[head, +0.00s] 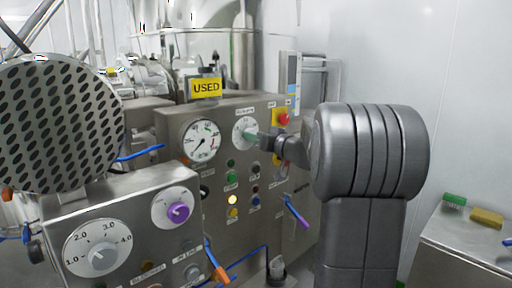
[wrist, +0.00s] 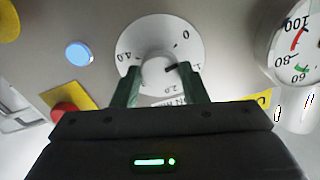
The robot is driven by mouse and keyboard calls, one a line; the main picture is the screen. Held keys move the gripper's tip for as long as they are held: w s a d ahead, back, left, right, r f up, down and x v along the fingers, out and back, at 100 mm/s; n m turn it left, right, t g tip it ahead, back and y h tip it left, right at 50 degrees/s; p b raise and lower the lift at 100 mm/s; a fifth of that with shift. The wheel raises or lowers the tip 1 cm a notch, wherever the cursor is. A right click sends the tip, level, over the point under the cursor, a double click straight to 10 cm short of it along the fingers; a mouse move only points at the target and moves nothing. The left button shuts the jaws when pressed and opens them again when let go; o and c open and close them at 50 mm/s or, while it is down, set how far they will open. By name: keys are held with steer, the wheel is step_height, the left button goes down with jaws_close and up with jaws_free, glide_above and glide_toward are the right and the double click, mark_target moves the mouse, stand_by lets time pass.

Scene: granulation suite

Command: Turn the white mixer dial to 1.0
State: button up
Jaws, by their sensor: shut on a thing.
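The white dial (head: 241,122) is on the grey control panel, left of a red button, in the head view. In the wrist view its white scale plate (wrist: 142,39) shows 0, 2.0 and 4.0, and a "1." label partly hidden by a finger. The white knob (wrist: 157,70) has a dark pointer line aimed right, roughly toward the "1." label; the exact setting is hard to read. My gripper (head: 252,134) is at the dial. In the wrist view its two green fingers (wrist: 161,79) stand either side of the knob, shut on it.
A gauge (head: 201,141) is left of the dial. A red button (head: 283,118) sits close to its right. Several small buttons are below. A nearer panel (head: 133,207) carries a 1.0–4.0 dial (head: 98,252) and a purple knob (head: 179,212).

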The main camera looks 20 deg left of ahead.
steer(key=m+b, duration=0.4)
steer(key=m, duration=0.4)
steer(key=shift+m, duration=0.3)
stand_by(0.4)
steer(key=o, duration=1)
steer(key=shift+c, duration=0.2)
steer(key=b+v, duration=0.3)
steer(key=v, duration=1.1)
steer(key=shift+w+a, duration=0.1)
steer(key=shift+a, duration=0.05)
